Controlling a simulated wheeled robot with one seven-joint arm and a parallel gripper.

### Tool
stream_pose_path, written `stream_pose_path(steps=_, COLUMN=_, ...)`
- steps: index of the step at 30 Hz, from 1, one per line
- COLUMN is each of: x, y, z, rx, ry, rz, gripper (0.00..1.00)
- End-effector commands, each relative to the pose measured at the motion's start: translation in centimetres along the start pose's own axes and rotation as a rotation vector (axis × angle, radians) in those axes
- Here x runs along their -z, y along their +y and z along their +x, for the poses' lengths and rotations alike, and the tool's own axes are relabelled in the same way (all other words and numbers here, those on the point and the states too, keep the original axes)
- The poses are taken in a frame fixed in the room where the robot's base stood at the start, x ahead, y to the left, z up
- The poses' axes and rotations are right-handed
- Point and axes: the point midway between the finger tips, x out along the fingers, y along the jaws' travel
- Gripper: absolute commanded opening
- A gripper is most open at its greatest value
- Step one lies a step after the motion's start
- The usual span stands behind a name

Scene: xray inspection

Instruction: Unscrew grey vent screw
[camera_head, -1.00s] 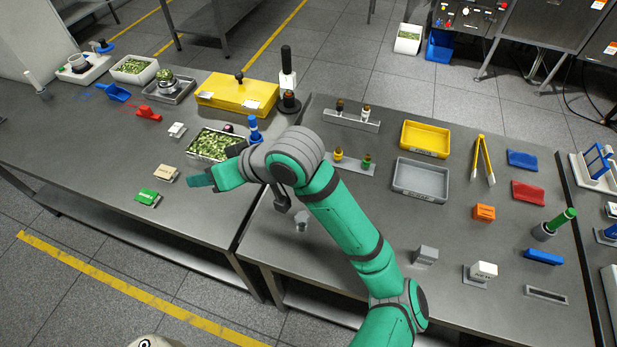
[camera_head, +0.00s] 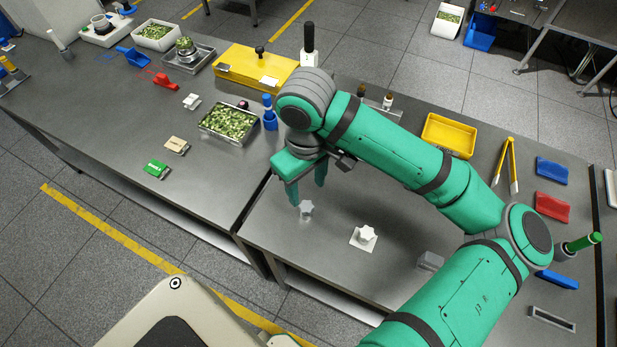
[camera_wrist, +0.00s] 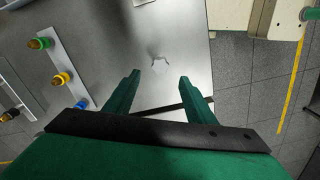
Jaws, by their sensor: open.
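The grey vent screw (camera_head: 306,208) is a small star-shaped knob near the left front edge of the right-hand table. In the wrist view the grey vent screw (camera_wrist: 159,61) appears just beyond and between my fingertips. My gripper (camera_head: 307,192) points down with its two green fingers apart, just behind the screw in the head view. In the wrist view my gripper (camera_wrist: 160,77) is open with nothing between the fingers. I cannot tell the exact height gap to the screw. A white star-shaped knob (camera_head: 367,234) on a white plate stands to its right.
A rack with coloured caps (camera_wrist: 62,78) lies left in the wrist view. A grey block (camera_head: 430,262) is near my arm. The tabletop around the screw is mostly clear.

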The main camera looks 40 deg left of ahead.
Motion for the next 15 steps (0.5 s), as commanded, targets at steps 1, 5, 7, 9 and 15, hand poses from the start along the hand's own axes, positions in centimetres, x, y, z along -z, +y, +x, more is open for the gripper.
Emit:
stream_pose_path(steps=1, x=-0.1, y=-0.1, z=0.9, rx=0.004, ry=-0.001, rz=0.001, gripper=0.50)
stream_pose_path(steps=5, x=-0.1, y=-0.1, z=3.1, rx=0.003, ry=-0.001, rz=0.000, gripper=0.50)
stream_pose_path(steps=7, x=-0.1, y=0.0, z=4.3, rx=0.003, ry=-0.001, rz=0.002, gripper=0.50)
stream_pose_path(steps=9, x=-0.1, y=0.0, z=5.3, rx=0.003, ry=0.000, rz=0.003, gripper=0.50)
stream_pose_path(steps=15, x=-0.1, y=0.0, z=7.5, rx=0.002, ry=0.000, rz=0.003, gripper=0.50)
